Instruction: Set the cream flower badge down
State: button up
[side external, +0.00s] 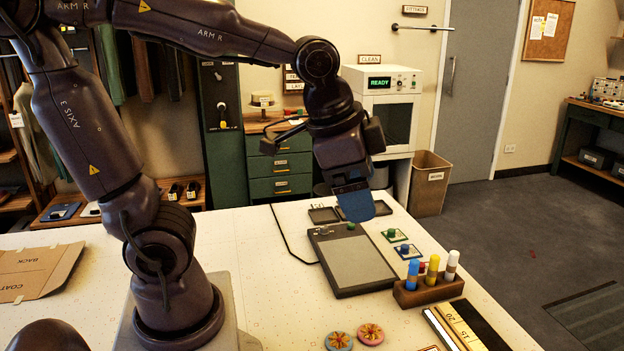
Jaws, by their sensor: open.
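My gripper (356,205) points down over the far end of the table, near the far edge of a black pad (362,264) with a grey top. Its blue fingertip faces the camera and hides the space between the jaws; the jaws are open. I cannot make out a cream flower badge. Two round badges with flower patterns lie at the near edge of the table: a blue-rimmed one (339,341) and a pink-red one (370,334). Both are well away from my gripper.
A wooden block (428,290) holds upright blue, yellow and white-topped markers. Small cards with green and blue round pieces (396,240) lie right of the pad. Shallow dark trays (323,215) sit behind it. A cardboard piece (40,270) lies at left. The table's middle is clear.

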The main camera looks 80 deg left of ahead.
jog(key=s+a+n+t, duration=0.1)
jog(key=s+n, duration=0.3)
jog(key=s, duration=0.2)
jog(key=shift+a+r+n, duration=0.15)
jog(key=shift+r+n, duration=0.25)
